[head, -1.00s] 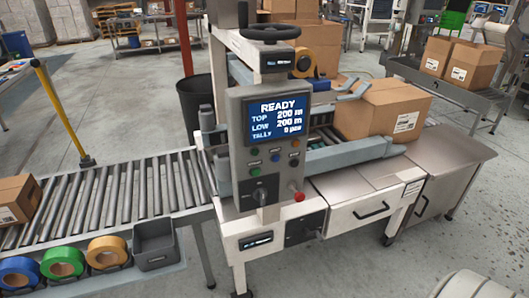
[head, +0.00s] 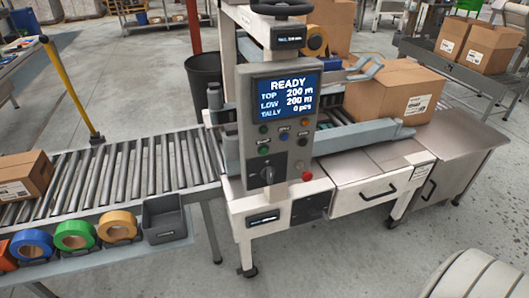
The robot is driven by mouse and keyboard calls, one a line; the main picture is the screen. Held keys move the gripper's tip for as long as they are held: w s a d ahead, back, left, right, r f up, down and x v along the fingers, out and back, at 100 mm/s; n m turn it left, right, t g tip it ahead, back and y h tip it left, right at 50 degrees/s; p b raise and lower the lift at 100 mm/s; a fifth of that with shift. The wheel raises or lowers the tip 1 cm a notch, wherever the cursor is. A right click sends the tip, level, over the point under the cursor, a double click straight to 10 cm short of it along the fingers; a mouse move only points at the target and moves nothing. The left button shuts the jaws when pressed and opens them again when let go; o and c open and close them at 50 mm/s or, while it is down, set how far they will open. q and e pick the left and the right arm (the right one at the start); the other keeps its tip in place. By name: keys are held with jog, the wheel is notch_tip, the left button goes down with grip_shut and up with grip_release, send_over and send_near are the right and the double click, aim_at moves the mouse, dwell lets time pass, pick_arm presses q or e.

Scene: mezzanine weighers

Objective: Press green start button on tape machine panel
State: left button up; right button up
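The tape machine's grey control panel (head: 245,115) faces me near the middle of the head view. Its blue screen (head: 286,96) reads READY, TOP 200 m, LOW 200 m, TALLY 0 pcs. Below are small buttons, among them a green button (head: 263,150) at the lower left and an orange one (head: 304,124) at the upper right. Some other button colours are hard to tell. A black rotary knob (head: 268,175) and a red mushroom button (head: 307,177) sit at the panel's bottom. Neither of my grippers is in view, and nothing covers the panel.
A roller conveyor (head: 125,175) runs in from the left with a carton (head: 22,176) on it. Tape rolls (head: 75,236) and a dark bin (head: 164,218) hang along its front. A carton (head: 395,100) stands at the machine's right. Bare floor (head: 330,260) lies in front.

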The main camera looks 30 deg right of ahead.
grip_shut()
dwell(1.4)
